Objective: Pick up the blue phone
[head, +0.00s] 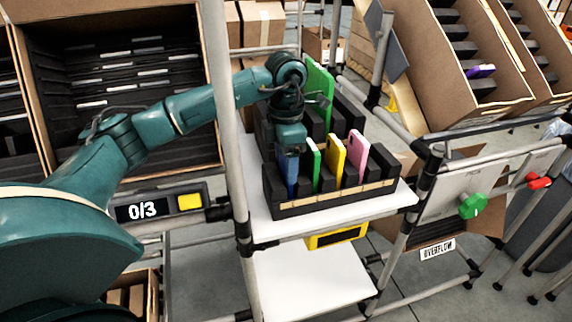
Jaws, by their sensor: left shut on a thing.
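The blue phone (291,181) stands upright in the left front slot of a black foam rack (315,202) on a white shelf. My left gripper (290,152) is above it, pointing down, and is shut on its upper part. The fingertips are small and partly hidden. The phone's lower end is still between the rack's dividers. My right gripper is not in view.
Close to the right of the blue phone stand a green phone (314,165), a yellow phone (335,155) and a pink phone (356,156). A larger green item (319,85) stands behind. A grey post (226,120) rises left of the rack. Tilted cartons (462,65) are at the upper right.

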